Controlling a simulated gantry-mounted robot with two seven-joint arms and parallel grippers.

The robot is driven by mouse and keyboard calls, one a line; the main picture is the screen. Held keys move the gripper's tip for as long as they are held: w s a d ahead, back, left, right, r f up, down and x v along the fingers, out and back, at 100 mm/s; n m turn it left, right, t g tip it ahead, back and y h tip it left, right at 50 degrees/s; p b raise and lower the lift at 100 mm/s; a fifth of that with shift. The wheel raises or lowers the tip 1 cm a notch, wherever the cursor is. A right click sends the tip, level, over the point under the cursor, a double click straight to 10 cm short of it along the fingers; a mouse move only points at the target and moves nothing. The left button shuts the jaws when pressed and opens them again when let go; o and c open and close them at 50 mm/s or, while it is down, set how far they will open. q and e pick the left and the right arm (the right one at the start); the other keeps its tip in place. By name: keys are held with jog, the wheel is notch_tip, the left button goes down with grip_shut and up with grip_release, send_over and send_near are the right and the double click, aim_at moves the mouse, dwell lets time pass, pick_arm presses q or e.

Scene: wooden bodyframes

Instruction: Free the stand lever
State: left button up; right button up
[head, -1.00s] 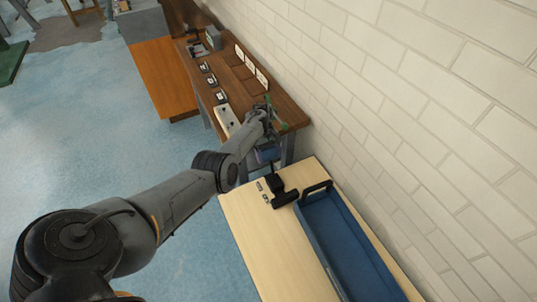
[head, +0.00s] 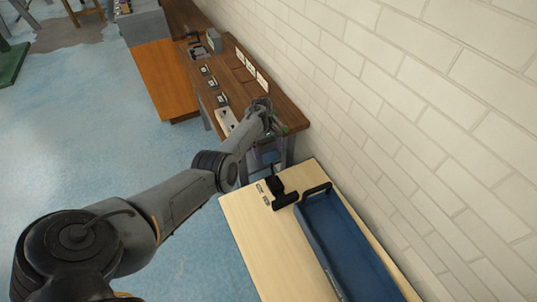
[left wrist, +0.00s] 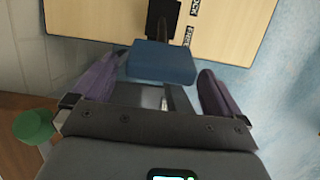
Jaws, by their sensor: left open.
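The stand lever has a blue block-shaped handle (left wrist: 162,62) on a short rod from a black mount (left wrist: 164,18) at the edge of the light wood table. In the head view, the handle (head: 270,157) juts out past the table's far end, partly hidden by my arm, and the black mount (head: 279,193) sits on the tabletop. My left gripper (left wrist: 161,70) is open, its purple-grey fingers one on each side of the handle in the picture. I cannot tell whether they touch it or are level with it. In the head view, my left gripper (head: 269,125) is above the handle.
LOCK and FREE labels (left wrist: 190,22) are on the tabletop beside the mount. A blue tray (head: 318,191) with a black handle lies on the light wood table (head: 250,235). A brown workbench (head: 232,95) with switches stands beyond. A brick wall (head: 420,130) closes the right side.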

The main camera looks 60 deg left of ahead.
pick_arm(q)
jog(key=p+v, duration=0.1)
jog(key=v, duration=0.6)
jog(key=shift+r, duration=0.1)
